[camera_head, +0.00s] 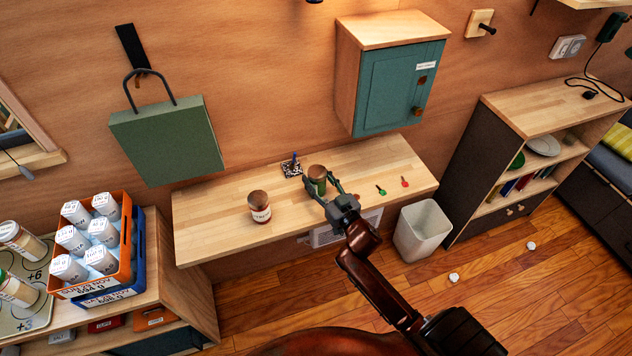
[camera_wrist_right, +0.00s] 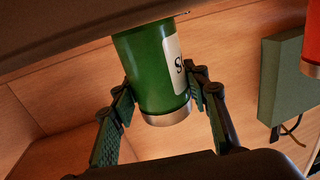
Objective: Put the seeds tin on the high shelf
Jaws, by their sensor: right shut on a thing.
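My right gripper (camera_head: 328,194) is shut on a green tin (camera_head: 317,173) at the wall-mounted wooden counter. In the right wrist view the green tin (camera_wrist_right: 155,72) sits between both fingers, and its white label shows only the start of a word, an "S". Whether the tin touches the counter or hangs just above it I cannot tell. A pale wooden shelf edge (camera_head: 592,3) shows at the top right of the head view, mostly cut off; I cannot tell whether it is the high shelf. My left gripper is not in view.
A red tin with a brown lid (camera_head: 259,206) stands left on the counter (camera_head: 215,230). Two small keys or tags (camera_head: 404,182) lie right. A teal wall cabinet (camera_head: 400,88) hangs above the counter. A white bin (camera_head: 424,231) and low bookcase (camera_head: 535,110) stand to the right.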

